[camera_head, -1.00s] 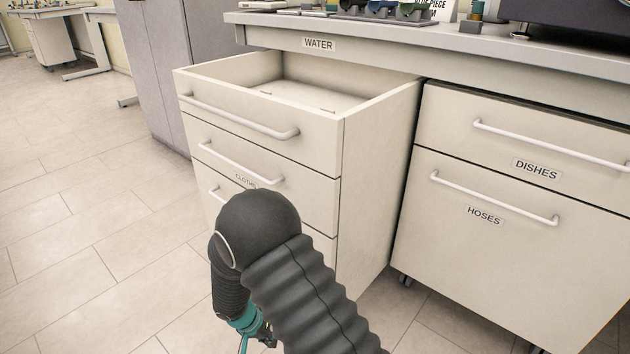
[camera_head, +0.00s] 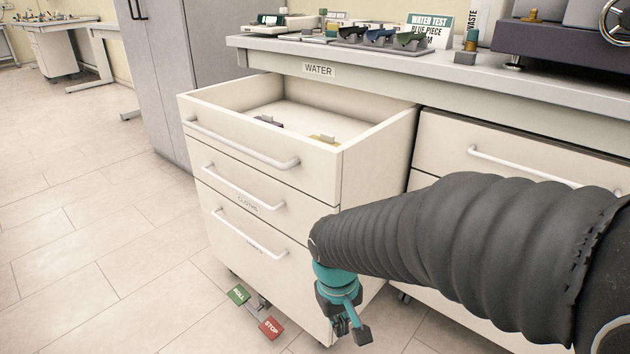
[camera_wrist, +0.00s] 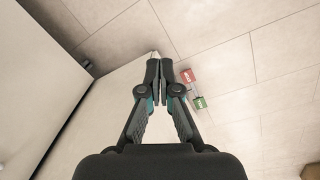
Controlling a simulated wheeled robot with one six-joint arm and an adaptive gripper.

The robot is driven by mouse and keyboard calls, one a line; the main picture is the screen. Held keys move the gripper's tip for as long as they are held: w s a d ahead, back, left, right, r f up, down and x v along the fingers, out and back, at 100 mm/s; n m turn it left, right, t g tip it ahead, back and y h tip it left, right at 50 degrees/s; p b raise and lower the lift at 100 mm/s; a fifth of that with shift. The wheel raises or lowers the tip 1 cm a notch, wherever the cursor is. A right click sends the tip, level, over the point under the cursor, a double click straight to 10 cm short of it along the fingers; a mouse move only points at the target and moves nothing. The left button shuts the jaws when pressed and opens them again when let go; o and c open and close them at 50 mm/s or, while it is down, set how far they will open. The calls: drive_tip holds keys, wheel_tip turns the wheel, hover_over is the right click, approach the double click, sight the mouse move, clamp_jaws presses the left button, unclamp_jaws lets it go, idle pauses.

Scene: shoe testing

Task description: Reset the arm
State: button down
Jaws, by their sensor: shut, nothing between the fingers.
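My gripper (camera_head: 347,326) hangs low in front of the drawer unit's right front corner, at the end of my dark ribbed arm. In the wrist view my gripper (camera_wrist: 160,67) has its fingertips close together, with nothing held between them. It points down toward the tiled floor, next to the pale cabinet. My arm reaches in from the right edge of the head view.
The top drawer (camera_head: 262,150) of the drawer unit stands open with small items inside. Green and red pedals (camera_head: 271,327) lie on the floor nearby. The counter (camera_head: 420,65) holds shoe parts. Open floor (camera_head: 70,230) lies to the left.

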drive_tip(key=s+d+r+m+t+p, duration=0.1)
drive_tip(key=s+d+r, duration=0.1)
drive_tip(key=r, duration=0.4)
drive_tip(key=s+d+r+m+t+p, duration=0.2)
drive_tip(key=s+d+r, duration=0.1)
drive_tip(key=d+r, duration=0.2)
drive_tip(key=s+d+r+m+t+y+p, duration=0.1)
drive_tip(key=s+d+r+t, duration=0.1)
drive_tip(key=r, duration=0.5)
drive_tip(key=shift+s+d+r+p, duration=0.25)
drive_tip(key=shift+s+d, duration=0.2)
drive_tip(key=shift+d, duration=0.55)
